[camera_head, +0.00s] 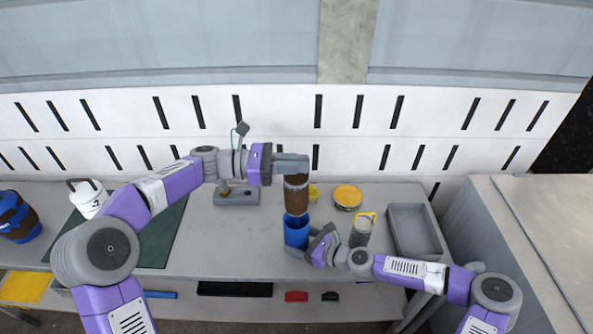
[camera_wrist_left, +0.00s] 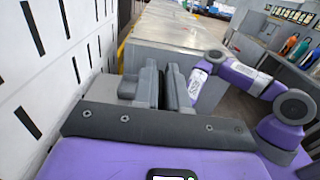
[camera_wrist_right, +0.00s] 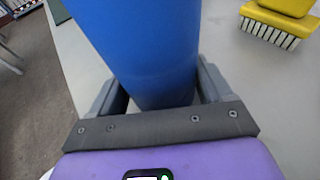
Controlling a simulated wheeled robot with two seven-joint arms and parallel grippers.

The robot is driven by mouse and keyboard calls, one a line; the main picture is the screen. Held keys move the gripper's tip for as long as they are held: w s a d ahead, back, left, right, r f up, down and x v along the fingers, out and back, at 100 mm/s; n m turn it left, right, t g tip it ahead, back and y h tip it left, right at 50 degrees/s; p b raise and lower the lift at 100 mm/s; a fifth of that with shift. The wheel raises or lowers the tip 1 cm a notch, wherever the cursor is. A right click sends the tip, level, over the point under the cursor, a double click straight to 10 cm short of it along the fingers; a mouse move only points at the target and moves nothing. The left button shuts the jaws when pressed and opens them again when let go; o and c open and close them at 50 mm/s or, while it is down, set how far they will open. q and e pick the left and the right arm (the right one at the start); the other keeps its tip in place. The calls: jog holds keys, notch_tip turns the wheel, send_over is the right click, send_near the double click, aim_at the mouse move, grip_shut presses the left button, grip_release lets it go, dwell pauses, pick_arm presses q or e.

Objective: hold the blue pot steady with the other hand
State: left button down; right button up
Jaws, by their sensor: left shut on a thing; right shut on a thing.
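The blue pot (camera_head: 296,232) stands upright near the middle of the grey table's front. My right gripper (camera_head: 310,247) is shut on it from the right. In the right wrist view the pot (camera_wrist_right: 140,45) fills the space between the two fingers. My left gripper (camera_head: 294,167) is above the pot, shut on the upper end of a brown cylinder (camera_head: 296,196). The cylinder is upright, its lower end at the pot's mouth; I cannot tell how far inside it is. In the left wrist view the fingers (camera_wrist_left: 165,88) hide what they hold.
A grey tray (camera_head: 432,236), a jar with a yellow handle (camera_head: 360,233) and a round yellow-topped tin (camera_head: 347,196) stand to the right. A grey block (camera_head: 236,198), a dark green mat (camera_head: 165,240) and a white jug (camera_head: 88,198) are left. A yellow brush (camera_wrist_right: 272,27) lies near the pot.

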pick_arm(q)
jog(key=shift+r, duration=0.1)
pick_arm(e)
jog(key=o, duration=1.1)
jog(key=v, duration=1.1)
jog(key=shift+s+d+r, duration=0.2)
jog(key=shift+s+d, duration=0.05)
pick_arm(q)
notch_tip(320, 180, up, 5)
jog(key=p, duration=0.5)
jog(key=shift+p, duration=0.35)
pick_arm(e)
notch_tip(320, 180, up, 6)
jog(key=shift+f, duration=0.15)
jog(key=shift+s+f, duration=0.1)
jog(key=shift+s, duration=0.05)
